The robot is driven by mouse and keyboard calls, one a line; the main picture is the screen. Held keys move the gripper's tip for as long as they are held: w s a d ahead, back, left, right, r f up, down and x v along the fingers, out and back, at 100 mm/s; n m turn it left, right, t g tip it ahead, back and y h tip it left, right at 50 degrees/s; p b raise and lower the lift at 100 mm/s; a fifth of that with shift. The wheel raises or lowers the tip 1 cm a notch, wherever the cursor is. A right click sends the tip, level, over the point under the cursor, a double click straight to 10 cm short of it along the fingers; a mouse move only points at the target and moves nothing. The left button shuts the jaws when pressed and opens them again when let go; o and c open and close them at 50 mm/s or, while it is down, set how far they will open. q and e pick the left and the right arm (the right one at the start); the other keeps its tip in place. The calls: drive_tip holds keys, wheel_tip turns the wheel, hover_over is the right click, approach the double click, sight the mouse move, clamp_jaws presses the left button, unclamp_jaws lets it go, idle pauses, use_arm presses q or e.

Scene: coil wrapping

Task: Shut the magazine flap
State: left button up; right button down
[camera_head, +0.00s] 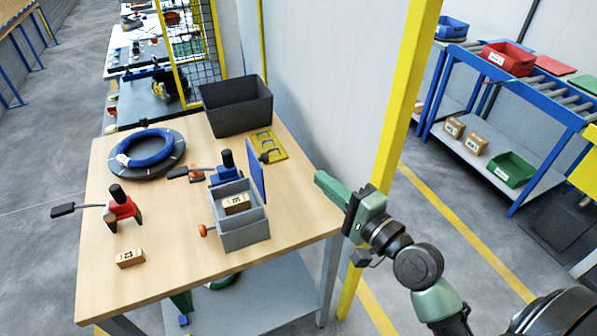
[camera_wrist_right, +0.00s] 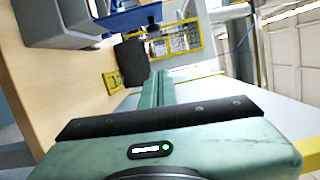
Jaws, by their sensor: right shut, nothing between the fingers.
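The magazine (camera_head: 240,232) is a grey open-topped box on the wooden table, with a labelled brown block (camera_head: 236,204) inside it. Its blue flap (camera_head: 257,178) stands upright along the box's right side, so the top is open. My right gripper (camera_head: 324,181) is shut and empty, to the right of the flap and apart from it, near the table's right edge. In the right wrist view, the shut fingers (camera_wrist_right: 158,88) point toward the table, with the grey box (camera_wrist_right: 65,22) and blue flap (camera_wrist_right: 130,17) at the upper left. My left gripper is not in view.
Behind the magazine are a dark bin (camera_head: 237,107) and a yellow rack (camera_head: 268,147). A blue coil (camera_head: 146,148) lies on a dark disc at the back left. A red clamp (camera_head: 120,208) and a brown block (camera_head: 130,258) are at left. A yellow post (camera_head: 398,95) stands behind my right arm.

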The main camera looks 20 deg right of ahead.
sight(262, 170)
drive_tip(key=w+a+p, duration=0.4)
drive_tip(key=w+a, duration=0.2)
drive_tip(key=w, duration=0.3)
drive_tip(key=shift+a, duration=0.2)
drive_tip(key=shift+w+r+p, duration=0.1)
drive_tip(key=shift+w+p, duration=0.1)
drive_tip(key=shift+p, duration=0.1)
